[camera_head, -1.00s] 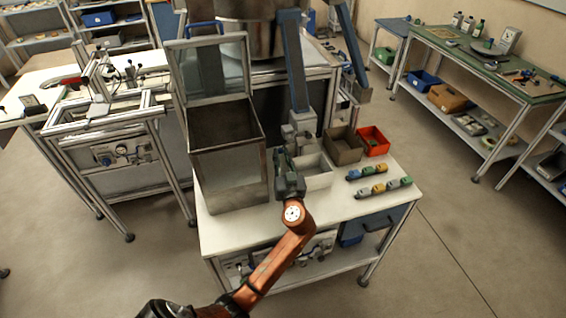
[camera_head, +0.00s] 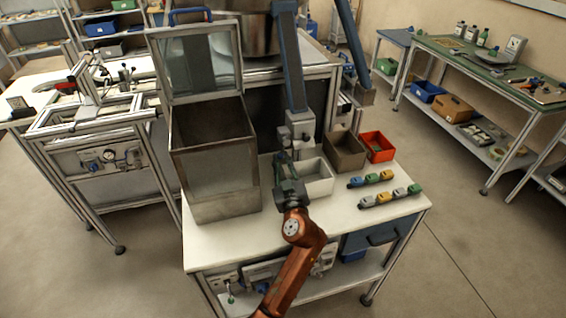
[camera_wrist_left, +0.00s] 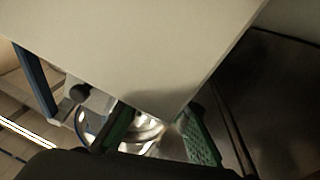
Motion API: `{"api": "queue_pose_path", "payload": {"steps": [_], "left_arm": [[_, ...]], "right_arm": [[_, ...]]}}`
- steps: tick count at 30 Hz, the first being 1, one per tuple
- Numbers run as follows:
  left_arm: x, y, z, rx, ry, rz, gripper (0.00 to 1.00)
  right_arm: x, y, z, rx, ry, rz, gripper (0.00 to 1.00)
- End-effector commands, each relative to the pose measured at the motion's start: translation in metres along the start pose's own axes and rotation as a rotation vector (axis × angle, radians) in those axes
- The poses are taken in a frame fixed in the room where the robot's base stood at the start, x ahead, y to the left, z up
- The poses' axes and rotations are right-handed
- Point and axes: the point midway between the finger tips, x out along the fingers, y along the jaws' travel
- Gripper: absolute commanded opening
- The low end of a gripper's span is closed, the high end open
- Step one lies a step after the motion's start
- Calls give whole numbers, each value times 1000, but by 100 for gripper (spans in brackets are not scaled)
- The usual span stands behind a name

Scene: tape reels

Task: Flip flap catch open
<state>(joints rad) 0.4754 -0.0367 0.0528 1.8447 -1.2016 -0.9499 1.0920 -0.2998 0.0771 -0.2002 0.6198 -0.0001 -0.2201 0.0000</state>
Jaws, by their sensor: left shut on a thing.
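The steel bin (camera_head: 222,175) with its framed clear lid (camera_head: 204,62) raised stands on the white bench. My left gripper (camera_head: 283,160) is right of it, just below a grey block (camera_head: 300,130) at the foot of a blue post. In the left wrist view its green-padded fingers (camera_wrist_left: 160,134) are apart, with a shiny metal part (camera_wrist_left: 142,130) showing between them. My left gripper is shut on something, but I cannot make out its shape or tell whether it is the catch. A pale flat panel (camera_wrist_left: 135,45) covers much of that view. My right gripper is out of view.
A white bin (camera_head: 316,180) is close beside my gripper. A brown bin (camera_head: 344,158) and a red bin (camera_head: 380,152) are farther right. Several small coloured blocks (camera_head: 372,180) lie in rows in front of them. The bench front (camera_head: 230,240) is clear.

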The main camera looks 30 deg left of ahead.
Motion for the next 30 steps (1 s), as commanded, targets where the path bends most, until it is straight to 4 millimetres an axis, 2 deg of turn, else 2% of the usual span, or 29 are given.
{"api": "queue_pose_path", "payload": {"steps": [1,6,7,14,23,26,30], "left_arm": [[0,-3,-5,-5,8,-8,0],[0,-4,-5,-4,8,-8,0],[1,-3,-5,-4,8,-8,19],[0,0,-3,-2,5,-2,34],[-2,1,-1,-1,1,1,34],[-12,1,0,0,0,1,34],[-35,0,0,-2,-1,0,34]], "right_arm": [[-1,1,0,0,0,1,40],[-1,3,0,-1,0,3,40],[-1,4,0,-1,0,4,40],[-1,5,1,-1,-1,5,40],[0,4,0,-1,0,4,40],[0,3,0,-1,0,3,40],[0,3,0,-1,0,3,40]]}}
